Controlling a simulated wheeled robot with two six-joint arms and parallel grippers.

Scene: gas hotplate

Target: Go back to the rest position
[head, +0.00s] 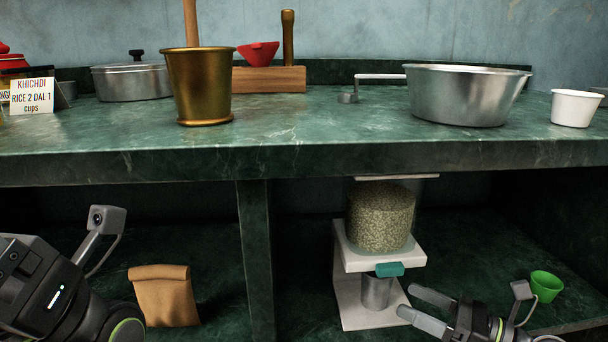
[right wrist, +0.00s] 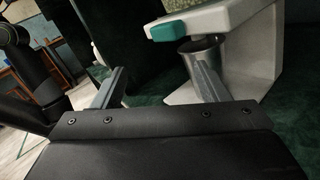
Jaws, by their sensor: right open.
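My right gripper (head: 408,300) is open and empty, low at the right of the head view. Its two fingers point left toward a white dispenser (head: 382,258) on the lower shelf. In the right wrist view the fingers (right wrist: 157,68) stand apart with nothing between them. The dispenser's teal lever (right wrist: 181,29) and the metal cup (right wrist: 203,62) under it lie beyond the right finger; I cannot tell whether that finger touches the cup. Part of my left arm (head: 60,290) shows at the lower left; its fingers are out of view.
The green counter edge (head: 300,160) overhangs the shelf and my right gripper is below it. A divider (head: 256,260) splits the shelf. A brown paper bag (head: 164,295) stands left, a green cup (head: 546,286) right. A brass pot (head: 199,90) and steel pan (head: 465,97) stand on top.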

